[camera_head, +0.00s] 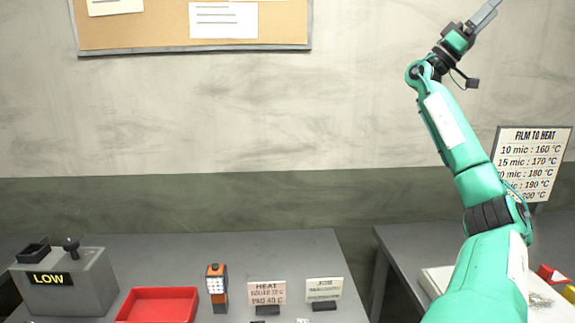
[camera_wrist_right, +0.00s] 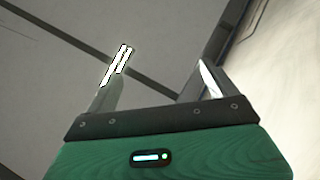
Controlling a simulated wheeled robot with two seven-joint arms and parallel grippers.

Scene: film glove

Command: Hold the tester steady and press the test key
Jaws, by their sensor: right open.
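A grey box (camera_head: 66,283) with a black display reading LOW in yellow stands at the left of the grey table in the head view. A black open holder (camera_head: 33,250) and a black knob on a short stem (camera_head: 71,244) sit on its top. I take this box for the tester; no labelled test key can be made out. My right gripper (camera_head: 487,14) is raised high at the upper right, far from the box. In the right wrist view its fingers (camera_wrist_right: 162,78) are apart with nothing between them. My left gripper is not in view.
A red tray (camera_head: 157,305), an orange-and-black lamp-like device (camera_head: 216,287), a HEAT sign (camera_head: 267,293) and another small sign (camera_head: 324,290) stand on the table. A second table (camera_head: 408,240) lies right, past a gap. A FILM TO HEAT chart (camera_head: 533,150) stands behind my right arm.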

